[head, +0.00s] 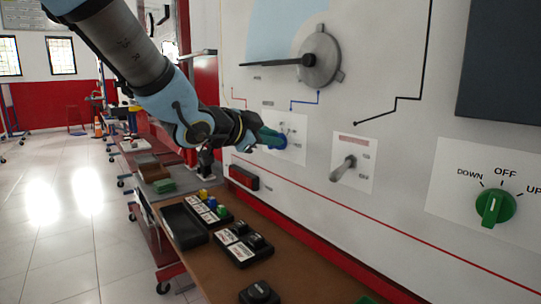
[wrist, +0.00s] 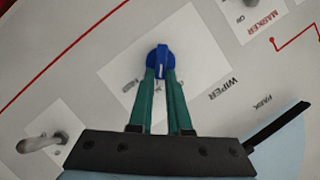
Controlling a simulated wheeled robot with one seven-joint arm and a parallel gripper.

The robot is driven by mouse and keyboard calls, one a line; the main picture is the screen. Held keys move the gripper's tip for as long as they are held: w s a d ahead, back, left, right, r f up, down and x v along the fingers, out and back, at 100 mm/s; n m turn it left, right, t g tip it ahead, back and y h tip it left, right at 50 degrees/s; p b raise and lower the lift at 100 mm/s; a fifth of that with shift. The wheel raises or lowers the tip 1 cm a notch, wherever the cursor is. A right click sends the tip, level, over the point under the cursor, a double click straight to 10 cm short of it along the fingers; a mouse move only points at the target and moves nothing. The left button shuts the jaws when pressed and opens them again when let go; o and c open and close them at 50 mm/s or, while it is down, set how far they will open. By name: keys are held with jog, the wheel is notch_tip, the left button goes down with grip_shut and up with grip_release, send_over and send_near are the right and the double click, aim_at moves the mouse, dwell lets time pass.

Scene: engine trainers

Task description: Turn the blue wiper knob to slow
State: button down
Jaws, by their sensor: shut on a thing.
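The blue wiper knob (wrist: 160,63) sits on a white label plate (wrist: 205,55) marked "WIPER" on the upright panel. Its raised grip has a pale line and lies between the green fingers of my gripper (wrist: 160,78), which are shut on it. In the head view my gripper (head: 270,137) reaches the panel from the left, and the blue knob (head: 280,141) shows just past the fingertips. The small position words on the plate are partly covered by the fingers and too blurred to read.
A grey toggle lever (head: 344,168) stands right of the knob, and a large grey dial with a black wiper arm (head: 320,58) is above. A green DOWN/OFF/UP knob (head: 495,206) is at far right. A brown bench (head: 205,272) with black switch boxes (head: 243,243) runs below.

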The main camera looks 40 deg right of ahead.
jog(key=shift+s+m+b, duration=0.1)
jog(key=shift+m+b, duration=0.2)
jog(key=shift+b, duration=0.35)
jog(key=c, duration=0.9)
grip_release()
jog(key=shift+d, duration=0.1)
jog(key=shift+o, duration=0.2)
jog(key=p+v, duration=0.1)
jog(key=v, duration=0.9)
jog(key=shift+s+a+p, duration=0.2)
jog(key=shift+a+p, duration=0.1)
jog(key=shift+a, duration=0.15)
jog(key=shift+f, duration=0.1)
